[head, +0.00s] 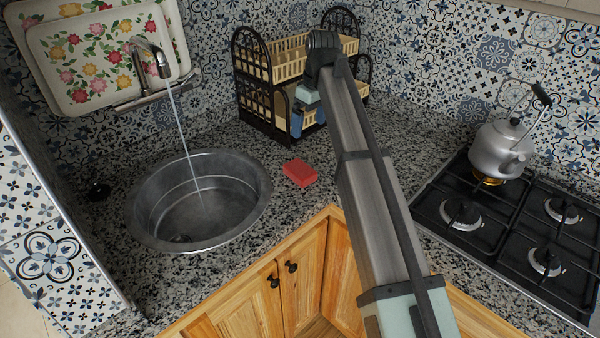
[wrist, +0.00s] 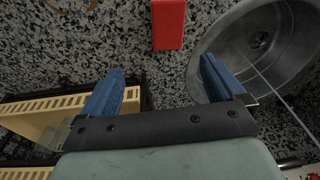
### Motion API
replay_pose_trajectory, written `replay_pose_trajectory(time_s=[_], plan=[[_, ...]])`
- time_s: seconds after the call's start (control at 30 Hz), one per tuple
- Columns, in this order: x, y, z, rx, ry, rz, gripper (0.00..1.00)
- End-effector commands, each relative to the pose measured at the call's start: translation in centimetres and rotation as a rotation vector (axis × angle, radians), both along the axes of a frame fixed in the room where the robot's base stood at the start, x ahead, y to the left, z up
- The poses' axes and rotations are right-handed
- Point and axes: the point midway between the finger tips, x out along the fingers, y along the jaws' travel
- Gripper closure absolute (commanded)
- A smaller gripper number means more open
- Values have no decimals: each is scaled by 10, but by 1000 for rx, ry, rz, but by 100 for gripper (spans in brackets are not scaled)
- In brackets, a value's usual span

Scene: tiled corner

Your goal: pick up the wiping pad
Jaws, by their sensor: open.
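The wiping pad (head: 300,173) is a small red block lying on the speckled granite counter, just right of the sink. In the wrist view the red pad (wrist: 168,24) is at the top middle, beyond and between the blue fingertips. My gripper (wrist: 160,82) is open and empty, its two blue fingers spread apart. In the head view my gripper (head: 308,118) is in front of the dish rack, behind the pad and apart from it. Part of it is hidden by my arm.
A round metal sink (head: 140,215) with running water is left of the pad. A two-tier dish rack (head: 252,95) stands close behind my gripper. A gas stove (head: 450,235) with a kettle (head: 498,150) is at the right. Bare counter (head: 285,215) lies in front of the pad.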

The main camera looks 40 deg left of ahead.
Motion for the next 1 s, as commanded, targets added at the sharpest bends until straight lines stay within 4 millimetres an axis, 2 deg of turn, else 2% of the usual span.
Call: replay_pose_trajectory(time_s=[0.1,0.23,0.47,0.83,1.0], plan=[[-19,12,-10,-81,-20,-85,4],[-29,17,-15,-124,-38,-141,4],[-31,16,-30,-137,-42,-159,4],[-31,16,-89,-135,-41,-157,4],[-30,16,-102,-134,-41,-157,4]])
